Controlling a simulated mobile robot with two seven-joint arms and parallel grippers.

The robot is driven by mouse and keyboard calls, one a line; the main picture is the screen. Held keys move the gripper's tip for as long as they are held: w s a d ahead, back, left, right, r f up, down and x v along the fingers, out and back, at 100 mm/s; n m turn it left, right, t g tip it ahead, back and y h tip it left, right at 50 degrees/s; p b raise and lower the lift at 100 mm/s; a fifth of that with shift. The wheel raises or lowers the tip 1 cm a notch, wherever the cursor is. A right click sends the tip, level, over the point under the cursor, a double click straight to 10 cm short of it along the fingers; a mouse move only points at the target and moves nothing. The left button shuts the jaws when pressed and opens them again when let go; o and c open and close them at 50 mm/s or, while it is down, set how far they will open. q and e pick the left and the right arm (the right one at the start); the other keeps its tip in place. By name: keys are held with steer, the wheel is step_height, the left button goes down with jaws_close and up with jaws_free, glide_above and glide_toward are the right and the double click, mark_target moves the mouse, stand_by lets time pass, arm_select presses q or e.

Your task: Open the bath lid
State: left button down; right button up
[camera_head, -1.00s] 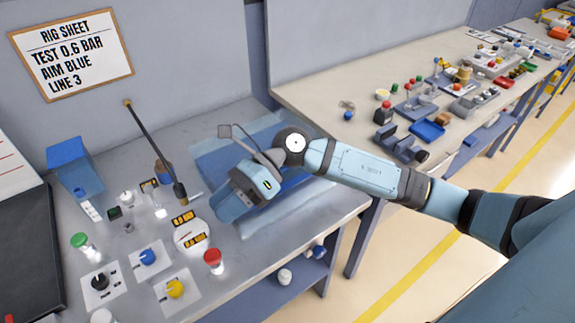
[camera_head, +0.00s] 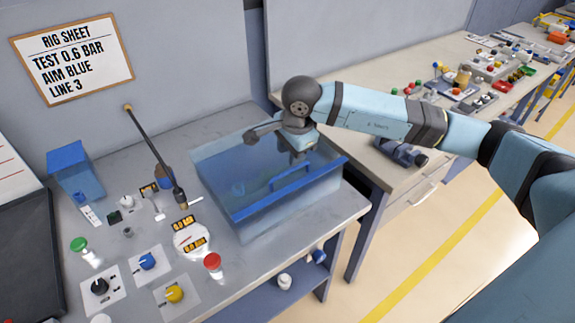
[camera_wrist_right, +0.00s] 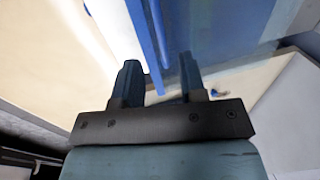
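The bath (camera_head: 212,182) is a clear blue-tinted box on the grey bench. A blue bar edges its front top, and a blue handle (camera_head: 290,178) shows just behind that bar. I cannot tell for sure whether the lid is flat or raised. My right gripper (camera_head: 302,152) points down over the back right part of the bath, close to the handle's right end. In the right wrist view the fingers (camera_wrist_right: 158,85) are apart, with a blue bar (camera_wrist_right: 148,45) running into view between or just beyond them. Contact cannot be made out. My left gripper is not in view.
Left of the bath stand a black rod with a yellow tip (camera_head: 150,145), a round gauge (camera_head: 192,240), a red-capped bottle (camera_head: 213,264) and several knobs. A blue container (camera_head: 75,170) stands at the back left. A second bench (camera_head: 350,95) with small parts is at the right.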

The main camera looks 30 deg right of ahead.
mark_target(287, 172)
steer(key=f, duration=0.3)
steer(key=w+f+p, duration=0.1)
steer(key=f, duration=0.2)
steer(key=shift+w+f, duration=0.15)
steer(key=shift+f, duration=0.2)
jaws_close()
